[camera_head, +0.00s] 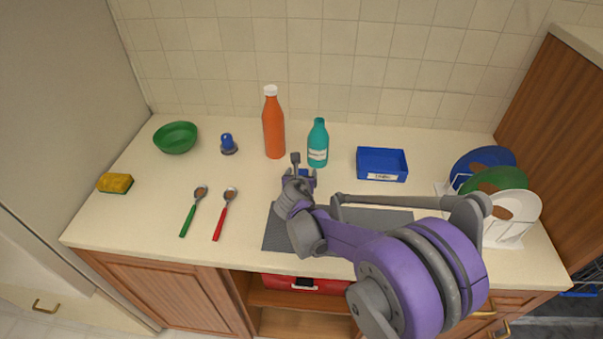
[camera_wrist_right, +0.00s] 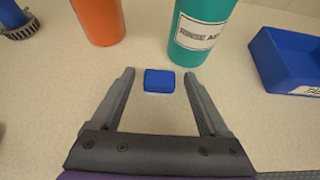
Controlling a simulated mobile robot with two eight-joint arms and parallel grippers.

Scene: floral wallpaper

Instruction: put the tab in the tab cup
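The tab looks to be the small blue block (camera_wrist_right: 159,80) lying on the counter in the right wrist view. My right gripper (camera_head: 305,167) is open, with its two fingers on either side of the block and a gap on each side. In the head view the gripper partly covers the blue block (camera_head: 304,173). The tab cup looks to be the open blue bin (camera_head: 382,176) with a white label, to the right of the gripper. It also shows at the right edge of the right wrist view (camera_wrist_right: 270,58), its label cut off. My left gripper is not in view.
A teal bottle (camera_head: 318,147) and an orange bottle (camera_head: 273,130) stand just behind the gripper. A dish rack (camera_head: 510,233) with plates stands at the right. A green bowl (camera_head: 176,138), a sponge (camera_head: 116,183) and two spoons lie left. A grey mat (camera_head: 280,232) lies in front.

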